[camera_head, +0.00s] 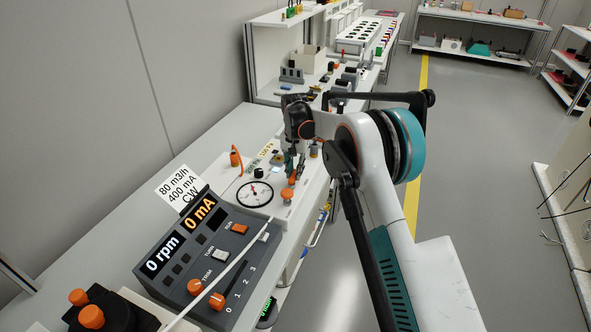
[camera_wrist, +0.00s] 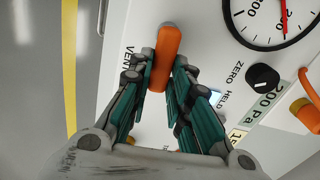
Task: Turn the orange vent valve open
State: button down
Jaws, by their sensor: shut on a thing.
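The orange vent valve handle (camera_wrist: 165,55) is a rounded bar on a white panel, beside the letters "VENT" in the wrist view. My gripper (camera_wrist: 160,72) has its teal-padded fingers on both sides of the bar and is shut on it. The far end of the bar sticks out past the fingertips. In the head view the orange valve (camera_head: 287,194) shows just below my gripper (camera_head: 292,176), right of the round gauge (camera_head: 254,194). The valve's base is partly hidden by the fingers.
A black ZERO knob (camera_wrist: 263,77) and another orange fitting (camera_wrist: 306,112) lie right of my gripper in the wrist view. A grey console (camera_head: 205,262) reads "0 rpm" and "0 mA". A white cable crosses it. The aisle floor (camera_head: 470,140) is clear.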

jog(key=n, duration=0.2)
jog(key=a+n+p, duration=0.1)
jog(key=n, duration=0.1)
jog(key=shift+a+r, duration=0.1)
jog(key=shift+a, duration=0.05)
jog(key=n, duration=0.1)
jog(key=a+n+p, duration=0.1)
jog(key=n, duration=0.2)
jog(key=shift+s+a+n+p, duration=0.15)
jog(key=shift+a+n+p, duration=0.1)
jog(key=shift+n+p, duration=0.05)
jog(key=n, duration=0.2)
jog(key=s+a+n, duration=0.1)
jog(key=n, duration=0.1)
jog(key=shift+p, duration=0.3)
jog(key=shift+s+a+n, duration=0.2)
jog(key=shift+s+n, duration=0.05)
jog(key=shift+n, duration=0.85)
jog(key=shift+s+a+n, duration=0.15)
jog(key=shift+s+n, duration=0.1)
jog(key=shift+n, duration=0.85)
jog(key=c, duration=1.5)
grip_release()
